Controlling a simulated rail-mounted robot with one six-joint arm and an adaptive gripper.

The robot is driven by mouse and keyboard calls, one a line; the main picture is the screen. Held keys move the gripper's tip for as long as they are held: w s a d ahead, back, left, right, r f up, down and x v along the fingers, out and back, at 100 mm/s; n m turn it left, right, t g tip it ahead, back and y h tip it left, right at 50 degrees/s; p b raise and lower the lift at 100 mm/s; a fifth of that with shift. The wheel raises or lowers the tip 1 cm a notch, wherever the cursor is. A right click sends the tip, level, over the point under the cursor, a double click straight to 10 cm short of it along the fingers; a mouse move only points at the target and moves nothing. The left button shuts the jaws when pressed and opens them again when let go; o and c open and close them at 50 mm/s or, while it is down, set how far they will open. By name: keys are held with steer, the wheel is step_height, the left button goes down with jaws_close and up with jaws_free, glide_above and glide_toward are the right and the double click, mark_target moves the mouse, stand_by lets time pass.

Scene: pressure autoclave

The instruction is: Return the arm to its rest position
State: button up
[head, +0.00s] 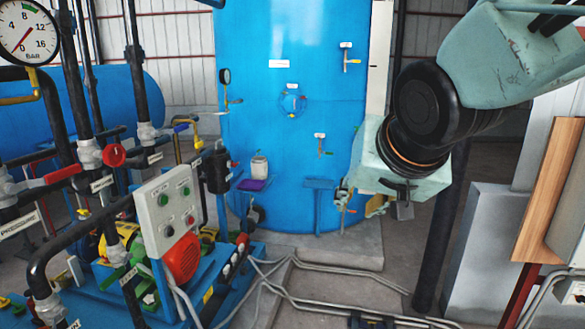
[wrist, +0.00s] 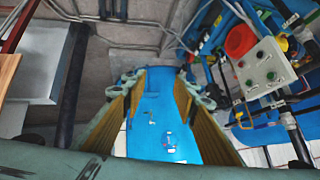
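My arm comes in from the upper right of the head view, with its pale green links and black wrist joint in front of the blue tank. My gripper (head: 368,203) hangs at its end, before the tank's lower right side, and is partly hidden by my wrist. In the wrist view my gripper (wrist: 161,82) has its two fingers spread wide apart. Nothing is held between them. The blue tank (head: 300,130) stands upright behind; it also shows in the gap between the fingers in the wrist view (wrist: 160,112).
A control box (head: 169,213), red emergency button and dark pipes fill the left. A pressure gauge (head: 28,32) is at the upper left. A white cup (head: 260,166) stands on a purple-topped shelf by the tank. A wooden panel (head: 548,190) and grey cabinet (head: 485,245) are at right.

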steer(key=s+d+f+g+b, duration=0.1)
steer(key=s+d+f, duration=0.1)
steer(key=s, duration=0.8)
steer(key=s+d+f+n+g+b, duration=0.1)
steer(key=s+d+f+g+b, duration=0.1)
steer(key=s, duration=0.8)
steer(key=s+d+f+n+g+h+b, duration=0.1)
steer(key=s+f, duration=0.4)
steer(key=s, duration=0.5)
steer(key=d+b, duration=0.1)
steer(key=d, duration=0.1)
steer(key=shift+d+g, duration=0.4)
